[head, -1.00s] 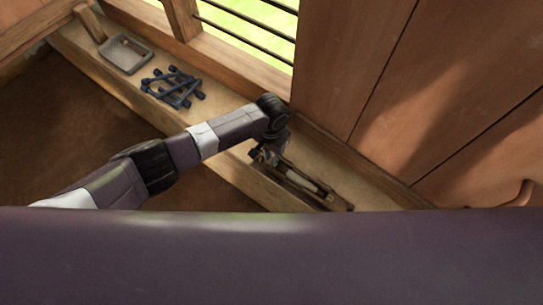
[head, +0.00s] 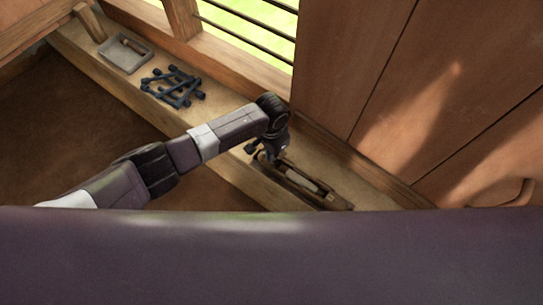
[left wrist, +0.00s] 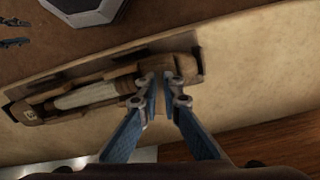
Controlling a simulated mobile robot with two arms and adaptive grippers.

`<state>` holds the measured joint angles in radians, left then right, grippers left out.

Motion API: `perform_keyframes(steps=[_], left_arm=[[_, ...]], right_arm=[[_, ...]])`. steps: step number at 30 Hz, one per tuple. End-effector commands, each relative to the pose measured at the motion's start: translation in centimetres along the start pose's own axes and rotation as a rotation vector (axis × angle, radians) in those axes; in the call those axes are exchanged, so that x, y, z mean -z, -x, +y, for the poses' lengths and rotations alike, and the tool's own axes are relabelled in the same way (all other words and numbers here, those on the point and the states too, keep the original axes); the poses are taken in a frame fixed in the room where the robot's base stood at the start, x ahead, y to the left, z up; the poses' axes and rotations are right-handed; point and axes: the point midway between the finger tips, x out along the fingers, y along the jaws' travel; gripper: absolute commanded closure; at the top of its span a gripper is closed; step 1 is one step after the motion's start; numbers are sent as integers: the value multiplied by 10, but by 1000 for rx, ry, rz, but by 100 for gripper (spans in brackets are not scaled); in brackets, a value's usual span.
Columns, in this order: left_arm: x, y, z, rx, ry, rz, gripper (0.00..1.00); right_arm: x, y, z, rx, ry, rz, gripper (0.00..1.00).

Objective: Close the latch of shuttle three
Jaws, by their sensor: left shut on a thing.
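A long wooden shuttle (head: 304,183) with a pale bobbin lies in a dark holder on the ledge; it fills the upper left of the left wrist view (left wrist: 88,96). A small pale tag (left wrist: 30,114) sits on its far end; I cannot read it clearly. My left gripper (head: 263,157) is at the shuttle's near-window end. In the left wrist view its two blue fingers (left wrist: 162,88) come close together over that end, shut on a small part there. The part, likely the latch, is mostly hidden between the fingertips. My right gripper is out of view.
On the ledge to the left stand a dark blue rack (head: 174,87) and a grey tray (head: 124,64) with a brown stick in it. A wooden wall (head: 340,70) rises behind the shuttle. The pit (head: 70,125) lies in front of the ledge.

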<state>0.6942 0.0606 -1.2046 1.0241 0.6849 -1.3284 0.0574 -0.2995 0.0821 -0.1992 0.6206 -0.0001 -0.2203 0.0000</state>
Motion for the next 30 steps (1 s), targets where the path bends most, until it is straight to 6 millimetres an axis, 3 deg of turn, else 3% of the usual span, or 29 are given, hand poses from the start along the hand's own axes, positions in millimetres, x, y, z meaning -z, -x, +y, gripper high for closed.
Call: perform_keyframes(steps=[11, 12, 13, 30], left_arm=[[0, 0, 0, 0, -31, 1, 100], [0, 0, 0, 0, -31, 1, 90], [0, 0, 0, 0, -31, 1, 87], [0, 0, 0, 1, -9, 0, 87]], right_arm=[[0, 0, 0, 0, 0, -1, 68], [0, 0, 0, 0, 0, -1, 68], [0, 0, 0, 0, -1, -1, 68], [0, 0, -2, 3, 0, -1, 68]])
